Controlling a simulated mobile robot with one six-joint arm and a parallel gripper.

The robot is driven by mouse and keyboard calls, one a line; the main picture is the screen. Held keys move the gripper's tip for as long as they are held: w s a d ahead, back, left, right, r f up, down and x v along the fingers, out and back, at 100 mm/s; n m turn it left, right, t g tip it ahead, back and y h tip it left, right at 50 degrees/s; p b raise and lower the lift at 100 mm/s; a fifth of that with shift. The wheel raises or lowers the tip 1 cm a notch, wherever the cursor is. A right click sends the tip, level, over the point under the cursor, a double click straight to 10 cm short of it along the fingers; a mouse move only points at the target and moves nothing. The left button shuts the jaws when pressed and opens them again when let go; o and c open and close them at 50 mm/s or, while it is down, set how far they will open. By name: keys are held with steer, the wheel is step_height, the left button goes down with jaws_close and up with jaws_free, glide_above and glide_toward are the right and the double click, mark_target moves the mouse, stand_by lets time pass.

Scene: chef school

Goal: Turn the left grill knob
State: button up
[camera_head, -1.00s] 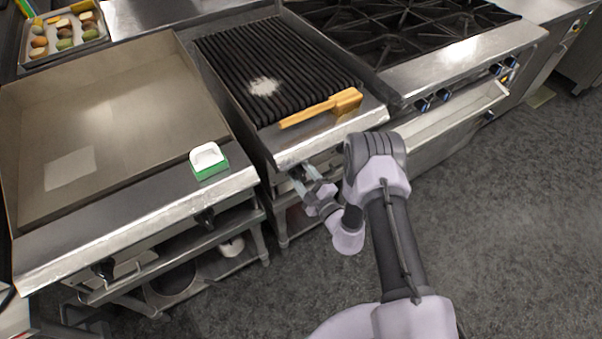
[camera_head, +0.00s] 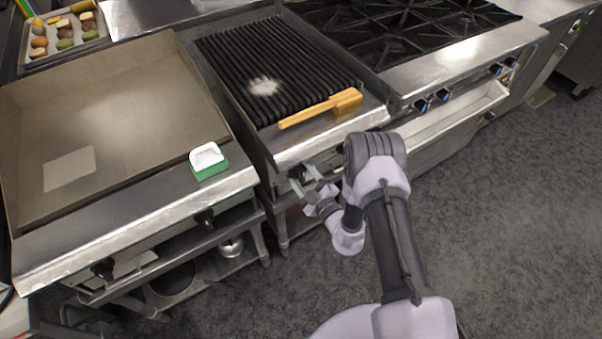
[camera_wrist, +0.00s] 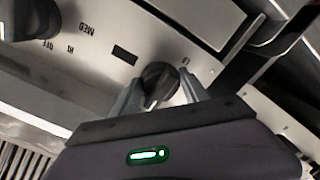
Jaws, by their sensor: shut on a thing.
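The left grill knob (camera_wrist: 158,85) is a dark round knob on the steel front panel, seen in the wrist view. My gripper (camera_wrist: 160,90) has one finger on each side of it and is shut on it. In the head view my gripper (camera_head: 303,176) is at the left end of the grill's front, below the front ledge. The knob is mostly hidden there by the fingers. The ridged grill (camera_head: 275,65) lies above and behind it. A second dark knob (camera_wrist: 25,18) with printed marks beside it shows at the top left of the wrist view.
A flat griddle (camera_head: 120,95) with a green and white block (camera_head: 208,161) stands to the left. A burner range (camera_head: 400,30) stands to the right. The floor (camera_head: 510,200) on the right is clear.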

steer(key=o, duration=1.1)
steer(key=shift+s+a+f, duration=0.1)
steer(key=shift+s+f, duration=0.05)
steer(key=shift+f, duration=0.05)
steer(key=shift+o, duration=0.2)
steer(key=shift+r, duration=0.1)
steer(key=p+v, duration=0.5)
steer(key=v, duration=1.2)
steer(key=shift+s, duration=0.1)
